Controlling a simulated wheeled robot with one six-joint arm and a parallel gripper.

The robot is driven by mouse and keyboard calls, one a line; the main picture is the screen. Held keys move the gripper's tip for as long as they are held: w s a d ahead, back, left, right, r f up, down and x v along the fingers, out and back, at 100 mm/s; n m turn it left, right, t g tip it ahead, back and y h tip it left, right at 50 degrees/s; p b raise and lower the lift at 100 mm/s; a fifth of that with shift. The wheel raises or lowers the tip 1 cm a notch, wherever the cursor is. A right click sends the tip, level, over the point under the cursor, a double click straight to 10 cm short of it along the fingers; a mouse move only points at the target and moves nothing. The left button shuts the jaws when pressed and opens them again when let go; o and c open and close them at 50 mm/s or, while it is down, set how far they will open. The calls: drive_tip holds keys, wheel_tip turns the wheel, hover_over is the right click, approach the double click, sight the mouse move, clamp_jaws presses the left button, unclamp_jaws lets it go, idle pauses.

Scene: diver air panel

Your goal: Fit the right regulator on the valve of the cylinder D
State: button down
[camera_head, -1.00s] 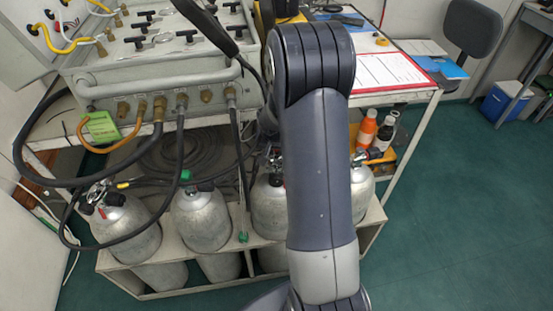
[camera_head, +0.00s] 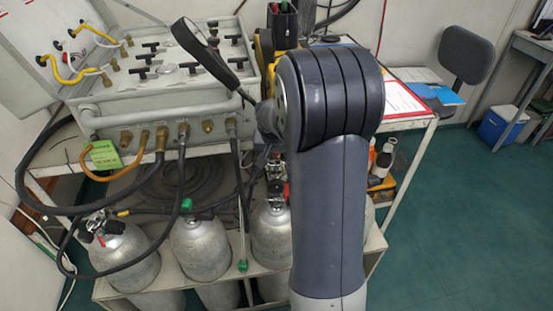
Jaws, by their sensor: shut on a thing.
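My gripper is not visible; my arm covers the area right of centre. A row of grey cylinders stands in a low rack: a left one (camera_head: 125,258), a second (camera_head: 200,248), a third (camera_head: 270,238), and a sliver of a fourth (camera_head: 369,215) beside my arm. No letter can be read, so I cannot tell which is D. The fourth's valve is hidden. A black gauge-like piece (camera_head: 205,50) with a pale oval end slants up over the panel; its lower end runs behind my arm. Metal fittings with red (camera_head: 276,172) show above the third cylinder; their connection is unclear.
The air panel (camera_head: 175,85) with black hoses (camera_head: 40,208) stands on a bench behind the cylinders. Bottles (camera_head: 384,160) stand right of my arm. The green floor (camera_head: 455,220) at right is open.

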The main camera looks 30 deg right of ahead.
sight(275, 167)
drive_tip(key=shift+s+f+m+t+h+b, duration=0.2)
drive_tip(key=shift+f+b, duration=0.25)
drive_tip(key=shift+f, duration=0.35)
drive_tip(key=shift+s+f+m+t+h+b, duration=0.1)
drive_tip(key=shift+f+t+h+b, duration=0.15)
drive_tip(key=shift+f+b, duration=0.35)
drive_tip(key=shift+w+f+b, duration=0.1)
drive_tip(key=shift+f+b, duration=0.45)
drive_tip(key=shift+f, duration=0.7)
drive_tip(key=shift+f+b, duration=2)
drive_tip(key=shift+b, duration=0.85)
idle(0.3)
drive_tip(key=c, duration=0.7)
unclamp_jaws()
drive_tip(key=shift+c, duration=0.2)
drive_tip(key=p+v, duration=0.1)
drive_tip(key=v, duration=1)
drive_tip(key=shift+d+p, duration=0.15)
drive_tip(key=shift+p, duration=0.25)
